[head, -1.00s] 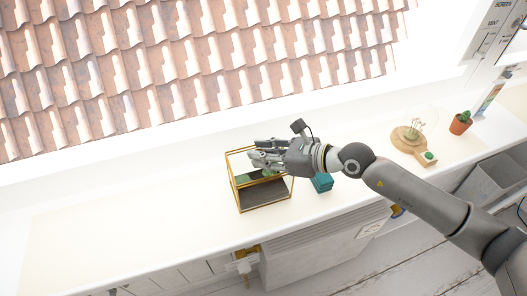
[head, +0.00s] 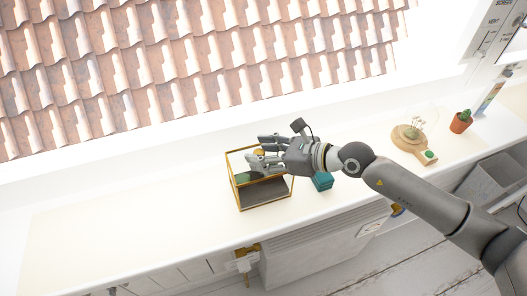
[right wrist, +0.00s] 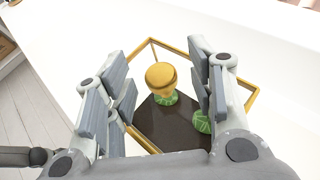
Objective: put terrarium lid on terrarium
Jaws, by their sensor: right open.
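The terrarium (head: 238,196) is a gold-framed clear box on the white desk, with a dark floor and green plants inside. It also shows in the right wrist view (right wrist: 212,65). The terrarium lid shows by its round gold knob (right wrist: 161,76), also visible in the head view (head: 258,152). The lid appears to rest on the terrarium's top, but its clear pane is hard to see and its exact seating cannot be told. My right gripper (head: 263,150) is open, with its fingers (right wrist: 161,85) either side of the knob and apart from it. My left gripper is out of view.
A teal box (head: 322,181) stands just right of the terrarium, under my right wrist. A glass dome on a wooden base (head: 408,135) and a potted cactus (head: 461,122) stand farther right. The desk left of the terrarium is clear.

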